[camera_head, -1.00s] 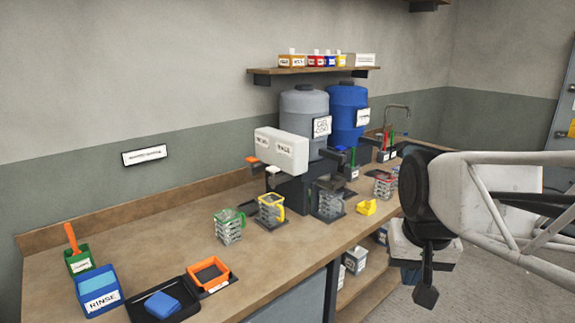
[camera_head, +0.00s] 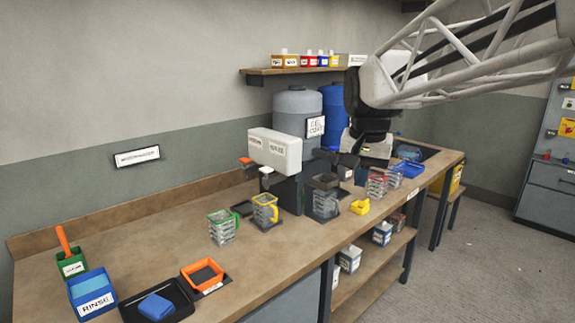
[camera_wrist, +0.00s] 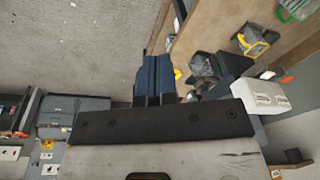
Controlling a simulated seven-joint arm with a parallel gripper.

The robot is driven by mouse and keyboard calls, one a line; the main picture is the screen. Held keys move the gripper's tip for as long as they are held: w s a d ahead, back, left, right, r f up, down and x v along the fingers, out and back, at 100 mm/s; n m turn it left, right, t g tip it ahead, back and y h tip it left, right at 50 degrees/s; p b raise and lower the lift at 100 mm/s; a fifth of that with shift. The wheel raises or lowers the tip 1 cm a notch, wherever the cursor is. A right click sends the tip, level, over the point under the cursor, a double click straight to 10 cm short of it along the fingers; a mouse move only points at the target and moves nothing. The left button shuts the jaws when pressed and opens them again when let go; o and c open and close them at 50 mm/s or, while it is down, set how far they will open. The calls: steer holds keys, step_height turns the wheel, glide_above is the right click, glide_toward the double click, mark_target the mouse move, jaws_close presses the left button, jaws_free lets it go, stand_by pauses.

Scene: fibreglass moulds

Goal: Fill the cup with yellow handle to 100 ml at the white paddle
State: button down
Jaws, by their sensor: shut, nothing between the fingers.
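The cup with yellow handle (camera_head: 263,209) is clear and stands upright on a dark pad on the bench, just in front of the dispenser. It also shows in the wrist view (camera_wrist: 248,46). Its fill level is too small to read. The white paddle (camera_head: 266,171) juts from the front of the white dispenser box (camera_head: 274,151), above and behind the cup. An orange paddle (camera_head: 245,160) is to its left. My gripper (camera_head: 347,161) is shut and empty, above the bench right of the dispenser and apart from the cup. Its fingers (camera_wrist: 155,78) show in the wrist view.
A green-handled cup (camera_head: 222,227) stands left of the yellow-handled one. A cup under a dark funnel-like part (camera_head: 325,203), a yellow block (camera_head: 359,207) and a red-handled cup (camera_head: 377,184) stand to the right. Orange (camera_head: 202,275) and blue RINSE (camera_head: 92,293) containers are front left.

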steer(key=w+a+r+m, duration=0.1)
steer(key=w+a+r, duration=0.1)
steer(key=w, duration=0.4)
steer(key=w+a+r, duration=0.1)
steer(key=w+a, duration=0.2)
steer(key=w, duration=0.3)
steer(key=m+g, duration=0.2)
steer(key=m, duration=0.3)
glide_above(265, 170)
step_height(265, 170, down, 4)
steer(key=shift+r, duration=0.1)
step_height(265, 170, down, 14)
stand_by(0.8)
